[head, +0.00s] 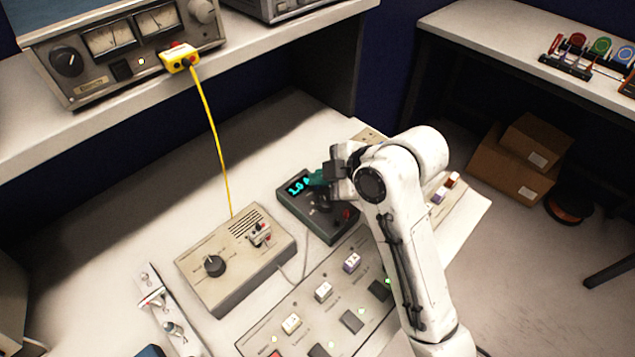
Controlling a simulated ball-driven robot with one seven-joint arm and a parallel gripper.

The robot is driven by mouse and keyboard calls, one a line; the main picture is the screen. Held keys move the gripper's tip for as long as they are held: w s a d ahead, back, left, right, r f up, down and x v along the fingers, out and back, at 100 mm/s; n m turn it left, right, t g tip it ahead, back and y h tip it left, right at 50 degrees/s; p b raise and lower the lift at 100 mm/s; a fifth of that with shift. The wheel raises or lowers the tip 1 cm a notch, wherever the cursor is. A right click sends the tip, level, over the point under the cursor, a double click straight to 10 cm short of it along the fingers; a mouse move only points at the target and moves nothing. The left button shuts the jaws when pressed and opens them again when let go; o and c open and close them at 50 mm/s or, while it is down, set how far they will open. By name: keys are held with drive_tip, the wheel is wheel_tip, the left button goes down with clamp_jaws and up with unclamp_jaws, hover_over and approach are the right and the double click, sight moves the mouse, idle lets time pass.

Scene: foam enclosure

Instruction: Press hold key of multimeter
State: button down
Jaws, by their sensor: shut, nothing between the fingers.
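The multimeter (290,204) is a dark grey-green box lying on the light bench, with a lit cyan display (299,186) at its upper left. A red part (346,214) shows at its lower right. My gripper (318,179) is shut and empty, with its tips over the upper part of the multimeter beside the display. I cannot tell whether the tips touch it. The hold key cannot be made out; my gripper and arm cover part of the multimeter's face.
A beige box with a black knob (214,265) stands left of the multimeter. A switch panel (323,291) lies in front. A yellow cable (211,125) hangs from a shelf instrument (120,45). Cardboard boxes (520,165) stand at the right.

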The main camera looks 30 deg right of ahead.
drive_tip(key=shift+r+p, duration=0.3)
drive_tip(key=shift+r, duration=0.15)
drive_tip(key=shift+r+p, duration=2.3)
drive_tip(key=shift+r, duration=0.2)
